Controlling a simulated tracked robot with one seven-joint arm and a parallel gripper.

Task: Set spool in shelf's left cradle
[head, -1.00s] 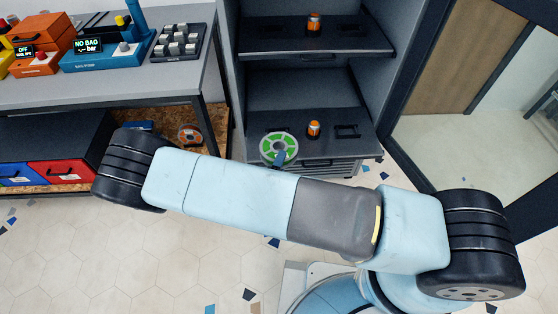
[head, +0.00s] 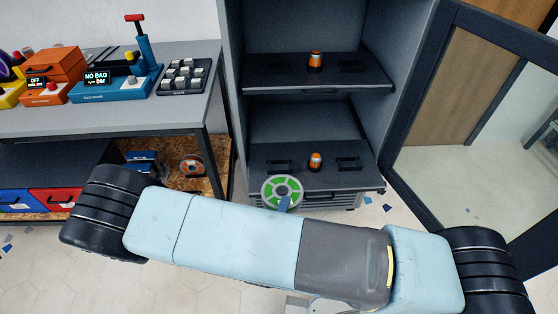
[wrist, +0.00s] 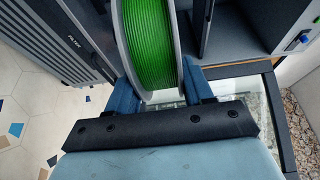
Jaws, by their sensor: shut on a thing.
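The spool (head: 269,194), with green filament and pale flanges, is in front of the cabinet shelf's (head: 330,180) lower front edge in the head view. My gripper (head: 283,203) is shut on its near rim. In the wrist view, my gripper's blue fingers (wrist: 158,82) are on either side of the spool (wrist: 147,40), which stands on edge between them. The lower shelf's left cradle (head: 280,164) is a dark frame, empty, just behind and above the spool in the picture. The right cradle (head: 348,162) is also empty.
An orange-capped object (head: 316,161) stands between the two lower cradles. The upper shelf (head: 315,80) bears a similar one (head: 315,61). An open glass door (head: 415,120) is at the right. A workbench (head: 140,115) with devices is at the left.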

